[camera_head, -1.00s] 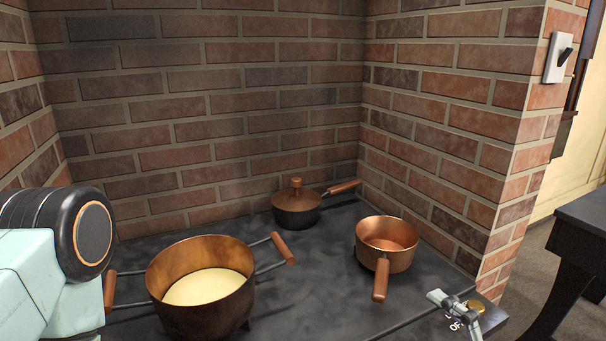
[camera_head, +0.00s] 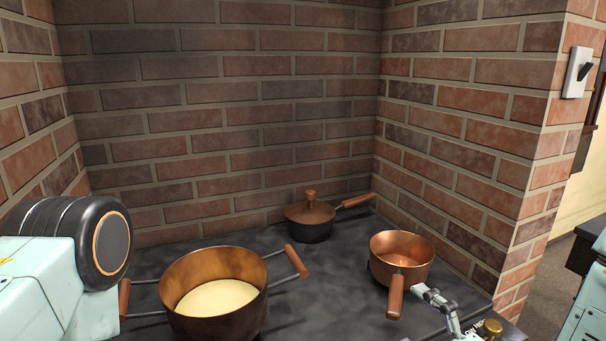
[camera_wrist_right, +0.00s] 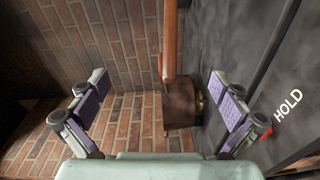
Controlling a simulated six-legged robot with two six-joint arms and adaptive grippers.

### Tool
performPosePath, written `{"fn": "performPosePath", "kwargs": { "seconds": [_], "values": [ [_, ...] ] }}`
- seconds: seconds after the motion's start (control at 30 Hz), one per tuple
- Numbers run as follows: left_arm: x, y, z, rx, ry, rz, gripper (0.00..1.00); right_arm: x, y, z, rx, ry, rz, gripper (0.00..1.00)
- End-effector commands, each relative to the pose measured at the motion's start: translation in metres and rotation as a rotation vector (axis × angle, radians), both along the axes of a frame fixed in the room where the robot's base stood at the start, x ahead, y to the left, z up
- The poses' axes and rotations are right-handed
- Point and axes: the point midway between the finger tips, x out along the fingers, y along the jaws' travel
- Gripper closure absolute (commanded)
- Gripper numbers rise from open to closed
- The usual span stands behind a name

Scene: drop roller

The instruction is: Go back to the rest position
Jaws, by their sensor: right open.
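My right gripper (camera_head: 438,306) is at the lower right in the head view, close to the wooden handle of a small copper saucepan (camera_head: 402,250). In the right wrist view my right gripper (camera_wrist_right: 158,85) has its two purple-padded fingers wide apart with nothing held between them. The saucepan's handle (camera_wrist_right: 169,50) shows beyond the gap, with the dark copper pan body (camera_wrist_right: 179,104) below it. Part of my left arm is at the left edge of the head view; its gripper is out of the picture.
A large two-handled copper pot (camera_head: 215,290) with pale yellow contents stands on the dark stovetop (camera_head: 335,285). A lidded pan (camera_head: 310,215) stands at the back. Brick walls (camera_head: 230,100) enclose the left, back and right. A brass knob (camera_head: 491,328) is near the front right.

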Motion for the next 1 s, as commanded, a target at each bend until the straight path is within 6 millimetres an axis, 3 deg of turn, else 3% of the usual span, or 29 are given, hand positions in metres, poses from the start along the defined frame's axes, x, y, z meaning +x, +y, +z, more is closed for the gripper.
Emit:
{"fn": "performPosePath", "kwargs": {
  "seconds": [0.23, 0.63, 1.0],
  "values": [
    [0.000, 0.000, 0.000, 0.000, 0.000, 0.000, 0.37, 0.011, 0.006, 0.000, 0.000, 0.000, 0.001, 0.00],
    [0.000, 0.000, 0.000, 0.000, 0.000, 0.000, 0.37, 0.013, 0.006, 0.000, 0.000, -0.001, 0.000, 0.00],
    [0.000, 0.000, 0.000, 0.000, 0.000, 0.000, 0.37, -0.008, -0.005, 0.001, 0.006, 0.000, -0.004, 0.00]
  ]
}}
